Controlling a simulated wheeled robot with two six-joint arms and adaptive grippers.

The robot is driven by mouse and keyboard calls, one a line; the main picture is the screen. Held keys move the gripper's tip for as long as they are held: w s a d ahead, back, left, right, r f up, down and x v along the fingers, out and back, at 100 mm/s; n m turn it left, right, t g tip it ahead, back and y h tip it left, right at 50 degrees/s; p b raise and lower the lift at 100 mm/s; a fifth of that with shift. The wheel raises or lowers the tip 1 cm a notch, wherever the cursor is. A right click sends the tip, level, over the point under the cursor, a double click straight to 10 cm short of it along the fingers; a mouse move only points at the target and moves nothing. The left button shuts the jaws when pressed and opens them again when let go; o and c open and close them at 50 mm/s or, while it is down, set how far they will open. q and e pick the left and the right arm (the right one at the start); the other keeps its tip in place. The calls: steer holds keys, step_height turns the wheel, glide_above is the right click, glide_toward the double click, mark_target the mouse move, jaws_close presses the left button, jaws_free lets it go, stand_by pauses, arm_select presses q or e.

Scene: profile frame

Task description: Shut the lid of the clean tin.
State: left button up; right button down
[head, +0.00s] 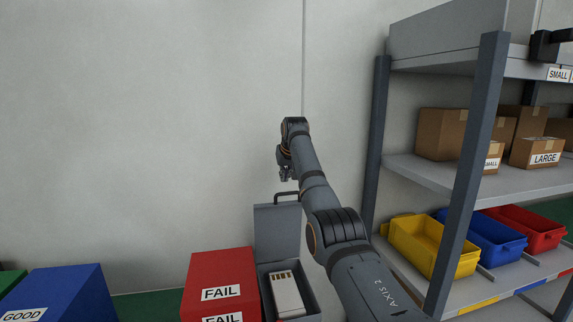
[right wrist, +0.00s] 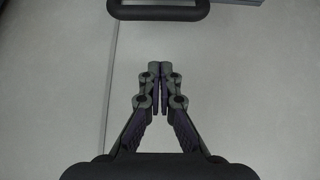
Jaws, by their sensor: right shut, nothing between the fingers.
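A grey tin (head: 313,298) stands at the bottom middle of the head view, its lid (head: 277,232) raised upright at the back. A dark handle (head: 287,196) sits at the lid's top edge; a dark bar handle also shows at the top of the right wrist view (right wrist: 160,14). A white item with brown stripes (head: 287,294) lies in the tin. My right gripper (head: 286,174) is just above the handle in the head view, shut and empty. In the right wrist view its fingertips (right wrist: 157,68) meet, apart from the handle. My left gripper is not in view.
Red FAIL boxes (head: 221,273) stand left of the tin, with a blue GOOD box (head: 66,290) farther left. At right, a shelf rack (head: 420,172) holds cartons and yellow, blue and red bins; its post is close to my right arm. The wall behind is bare.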

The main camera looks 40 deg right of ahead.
steer(key=shift+s+a+f+b, duration=0.25)
steer(key=shift+s+a+f, duration=0.15)
steer(key=shift+s+f, duration=0.3)
steer(key=shift+s+a+f+b, duration=0.25)
steer(key=shift+s+a+f, duration=0.1)
steer(key=shift+s+f, duration=0.25)
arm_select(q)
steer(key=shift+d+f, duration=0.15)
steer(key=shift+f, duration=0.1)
arm_select(e)
steer(key=shift+w, duration=0.1)
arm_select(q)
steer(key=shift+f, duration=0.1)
arm_select(e)
steer(key=shift+f, duration=0.15)
